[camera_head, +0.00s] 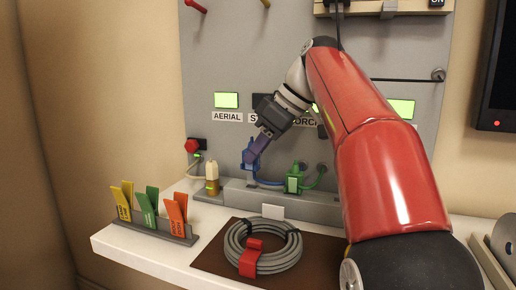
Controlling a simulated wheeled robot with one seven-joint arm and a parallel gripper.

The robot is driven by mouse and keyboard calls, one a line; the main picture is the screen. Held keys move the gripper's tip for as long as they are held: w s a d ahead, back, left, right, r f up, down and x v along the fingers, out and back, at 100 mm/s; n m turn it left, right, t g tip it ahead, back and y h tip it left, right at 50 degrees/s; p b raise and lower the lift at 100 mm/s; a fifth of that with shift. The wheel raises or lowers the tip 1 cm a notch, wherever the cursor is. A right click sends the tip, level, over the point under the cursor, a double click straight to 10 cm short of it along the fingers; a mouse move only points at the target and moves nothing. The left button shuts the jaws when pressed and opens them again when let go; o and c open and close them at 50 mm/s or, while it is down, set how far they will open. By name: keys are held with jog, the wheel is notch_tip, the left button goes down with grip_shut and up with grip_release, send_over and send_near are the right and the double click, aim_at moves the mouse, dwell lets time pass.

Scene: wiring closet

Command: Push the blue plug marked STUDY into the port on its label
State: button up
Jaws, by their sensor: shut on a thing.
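The blue plug (249,164) stands upright at the back rail, with a blue cable running right from its base. My gripper (254,157) reaches down from the upper right and is shut on the plug's upper part. Whether the plug is still seated in the rail or just clear of it, I cannot tell. Above, on the grey panel, a label beginning with S (252,118) is mostly hidden behind my gripper. The port by that label is hidden too. Any marking on the plug is unreadable.
The label AERIAL (227,117) and its green screen are left of my gripper. A green plug (293,180) and a cream plug (211,172) flank the blue one.

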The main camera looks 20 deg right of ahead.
aim_at(259, 164)
jog(key=shift+f+b, duration=1.4)
jog(key=shift+f, duration=0.4)
jog(key=o, duration=0.9)
jog(key=shift+c, duration=0.2)
jog(key=shift+r, duration=0.1)
jog(key=p+v, duration=0.3)
jog(key=v, duration=0.1)
jog(key=shift+s+d+r+p, duration=0.2)
jog(key=shift+d+r+p, duration=0.05)
jog(key=shift+r+p, duration=0.1)
jog(key=shift+s+d+r, duration=0.1)
jog(key=shift+d+r, duration=0.1)
jog(key=shift+r, duration=0.15)
jog(key=s+d+r, duration=0.1)
jog(key=s+d, duration=0.6)
jog(key=d, duration=0.4)
jog(key=shift+s+r+p, duration=0.3)
jog(key=shift+r+p, duration=0.05)
